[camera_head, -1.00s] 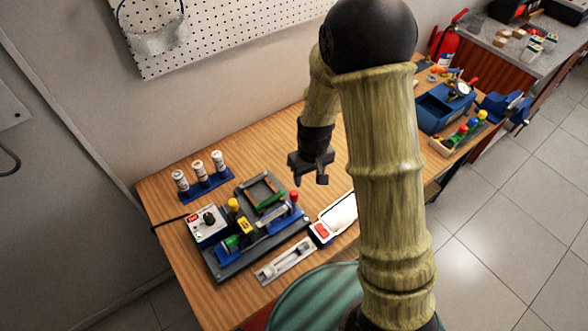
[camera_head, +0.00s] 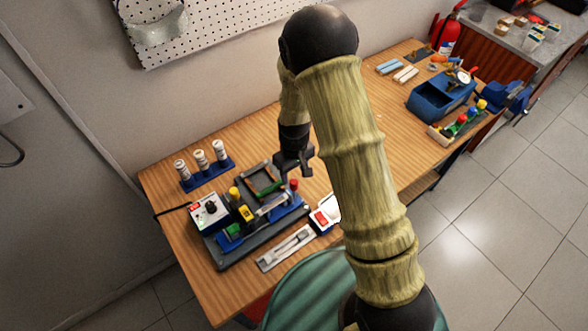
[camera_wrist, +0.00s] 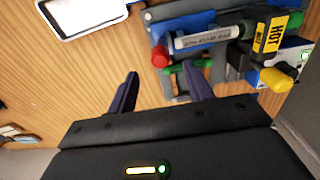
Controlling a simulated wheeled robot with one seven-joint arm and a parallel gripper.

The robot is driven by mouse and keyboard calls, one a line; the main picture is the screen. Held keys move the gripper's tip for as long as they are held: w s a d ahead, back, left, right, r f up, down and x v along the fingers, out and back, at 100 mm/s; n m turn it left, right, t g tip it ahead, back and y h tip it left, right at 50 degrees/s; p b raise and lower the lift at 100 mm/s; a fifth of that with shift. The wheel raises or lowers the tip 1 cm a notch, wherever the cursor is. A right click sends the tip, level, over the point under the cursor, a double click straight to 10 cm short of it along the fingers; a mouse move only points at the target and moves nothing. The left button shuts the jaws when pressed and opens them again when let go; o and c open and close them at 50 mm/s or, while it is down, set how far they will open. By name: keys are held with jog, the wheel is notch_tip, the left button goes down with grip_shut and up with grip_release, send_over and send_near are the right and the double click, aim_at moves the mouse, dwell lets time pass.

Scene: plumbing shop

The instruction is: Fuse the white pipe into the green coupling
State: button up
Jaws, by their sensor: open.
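A pale pipe with printed text (camera_wrist: 205,37) lies clamped in the fusion machine (camera_head: 262,240), between a red knob (camera_wrist: 160,55) and the black heater with a yellow HOT label (camera_wrist: 270,35). The pipe also shows in the head view (camera_head: 272,205). A green piece, apparently the coupling (camera_head: 233,231), sits in the machine on the heater's other side, partly hidden. My gripper (camera_head: 297,167) is open and empty, above the table just behind the machine's red-knob end.
A control box (camera_head: 210,211) stands at the machine's left. A blue rack with several white cylinders (camera_head: 202,168) is behind it. A grey tray (camera_head: 286,248) and a white-and-red case (camera_head: 325,215) lie in front. A blue bin (camera_head: 432,100) stands far right. The middle tabletop is largely clear.

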aim_at(294, 181)
jog(key=shift+f+b, duration=2.3)
jog(key=shift+f, duration=1.4)
jog(key=c, duration=0.8)
